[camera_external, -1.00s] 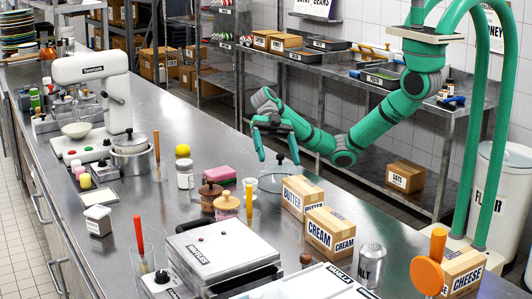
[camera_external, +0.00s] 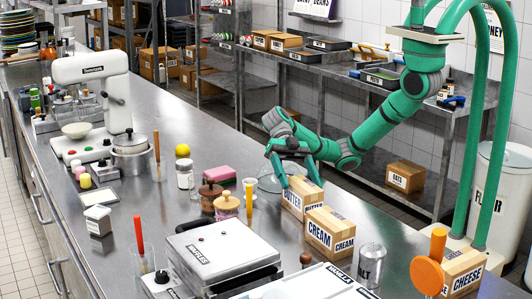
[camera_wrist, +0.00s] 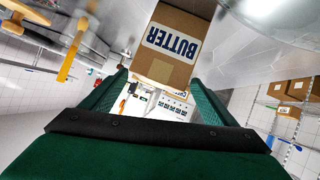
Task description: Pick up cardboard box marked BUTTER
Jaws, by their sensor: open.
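The cardboard box marked BUTTER (camera_external: 300,200) stands upright on the steel counter, just behind the box marked CREAM. My gripper (camera_external: 301,178) is open at the top of the BUTTER box, with one green finger at its left and the other over its far right side. In the wrist view the BUTTER box (camera_wrist: 172,45) shows ahead, between the open fingers (camera_wrist: 168,85), its label upside down. I cannot tell whether the fingers touch it.
The CREAM box (camera_external: 329,234) stands close in front. A glass lid (camera_external: 270,183) lies behind left, and a yellow-handled tool (camera_external: 249,196) stands to the left. The waffle maker (camera_external: 222,250) and the SALT tin (camera_external: 371,262) are nearer the front.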

